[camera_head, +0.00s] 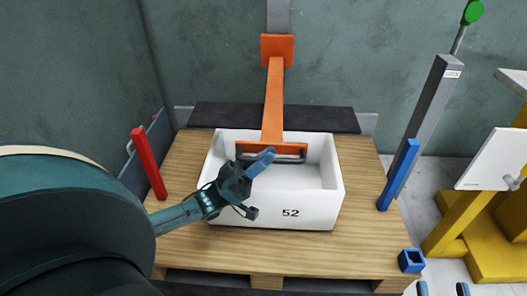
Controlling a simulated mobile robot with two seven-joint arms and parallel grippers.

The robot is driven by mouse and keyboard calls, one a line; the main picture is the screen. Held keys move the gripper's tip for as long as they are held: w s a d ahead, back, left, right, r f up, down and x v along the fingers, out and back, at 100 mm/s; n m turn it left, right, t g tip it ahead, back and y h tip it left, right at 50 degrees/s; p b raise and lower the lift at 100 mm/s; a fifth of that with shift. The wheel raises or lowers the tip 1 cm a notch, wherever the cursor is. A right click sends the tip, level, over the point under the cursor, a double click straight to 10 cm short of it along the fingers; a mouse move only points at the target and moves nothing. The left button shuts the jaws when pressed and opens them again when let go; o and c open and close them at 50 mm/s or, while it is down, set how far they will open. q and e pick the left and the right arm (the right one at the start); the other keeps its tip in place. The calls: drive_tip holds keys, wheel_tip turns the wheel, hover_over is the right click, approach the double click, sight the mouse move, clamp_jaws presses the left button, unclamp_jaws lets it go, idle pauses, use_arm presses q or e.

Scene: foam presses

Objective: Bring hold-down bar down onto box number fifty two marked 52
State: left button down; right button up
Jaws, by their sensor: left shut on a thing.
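The white box marked 52 (291,213) stands open-topped on a wooden pallet (370,215). The orange hold-down bar (273,105) reaches down from an orange bracket at the back wall, and its wide foot is over the box opening. A dark grip runs along the foot's front edge. My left gripper (262,163) is shut at the left part of the foot, over the box. Its fingers partly hide the contact. Whether the foot touches anything inside the box is unclear. My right gripper (442,289) shows only as two separated blue fingertips at the bottom edge, open and empty.
A red post (149,163) stands left of the box and a blue post (398,175) right of it. A grey lever (428,115) with a green knob leans behind the blue post. A small blue socket (411,261) is at the front right corner. Yellow equipment (455,225) stands at right.

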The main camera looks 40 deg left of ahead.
use_arm(q)
wheel_tip(320, 180, down, 3)
drive_tip(key=shift+r+b, duration=0.1)
drive_tip(key=shift+b, duration=0.5)
drive_tip(key=c, duration=1.7)
unclamp_jaws()
drive_tip(key=v, duration=1.3)
drive_tip(key=shift+s+b, duration=0.1)
drive_tip(key=shift+b, duration=0.3)
